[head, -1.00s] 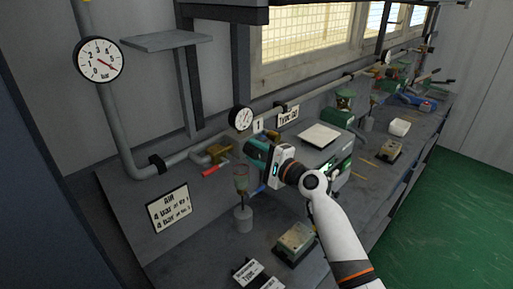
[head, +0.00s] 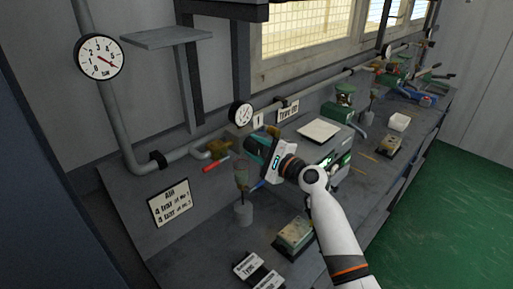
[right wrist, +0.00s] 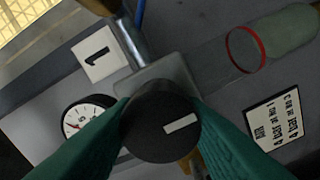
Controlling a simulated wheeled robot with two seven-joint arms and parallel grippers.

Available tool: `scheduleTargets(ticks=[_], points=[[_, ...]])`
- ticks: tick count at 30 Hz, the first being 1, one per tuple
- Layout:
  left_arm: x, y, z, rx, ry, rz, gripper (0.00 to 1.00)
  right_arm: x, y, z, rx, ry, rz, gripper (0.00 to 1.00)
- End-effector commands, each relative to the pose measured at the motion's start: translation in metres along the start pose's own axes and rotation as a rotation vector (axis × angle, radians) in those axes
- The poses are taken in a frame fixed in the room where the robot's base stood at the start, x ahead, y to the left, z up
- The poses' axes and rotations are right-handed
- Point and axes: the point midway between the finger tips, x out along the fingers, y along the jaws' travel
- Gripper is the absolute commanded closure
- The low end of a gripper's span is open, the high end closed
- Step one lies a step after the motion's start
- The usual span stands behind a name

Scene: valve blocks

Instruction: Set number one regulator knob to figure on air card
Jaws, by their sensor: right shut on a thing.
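The number one regulator knob (right wrist: 150,118) is round and black with a white mark, seen end-on in the right wrist view. My right gripper (right wrist: 160,128) has its green fingers shut on either side of it. In the head view the gripper (head: 257,151) hides the knob. The number 1 tag (right wrist: 98,52) and a small round gauge (right wrist: 86,115) are beside it; the gauge also shows in the head view (head: 240,113). Its reading is too small to tell. The air card (head: 170,203) lies at the left and seems to read 4 bar at no 1. My left gripper is not in view.
A large bar gauge (head: 100,57) is on the pipe at the left. A red-handled valve (head: 215,165) and a clear bowl with a grey base (head: 243,214) are close to my right gripper. More valves and blocks stand further along the bench (head: 205,255).

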Motion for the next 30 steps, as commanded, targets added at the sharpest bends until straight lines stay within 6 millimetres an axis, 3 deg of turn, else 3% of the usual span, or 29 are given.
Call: scheduleTargets(ticks=[1,5,17,30], points=[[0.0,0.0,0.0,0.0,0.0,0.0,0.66,0.0,-0.002,0.001,0.001,-0.001,-0.003,0.59],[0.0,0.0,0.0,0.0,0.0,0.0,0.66,0.0,-0.001,0.001,0.0,-0.001,-0.002,0.41],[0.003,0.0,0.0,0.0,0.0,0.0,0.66,-0.008,-0.001,0.001,-0.002,-0.001,0.0,0.41],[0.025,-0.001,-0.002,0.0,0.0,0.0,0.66,-0.089,-0.004,0.003,-0.003,-0.002,-0.001,0.41]])
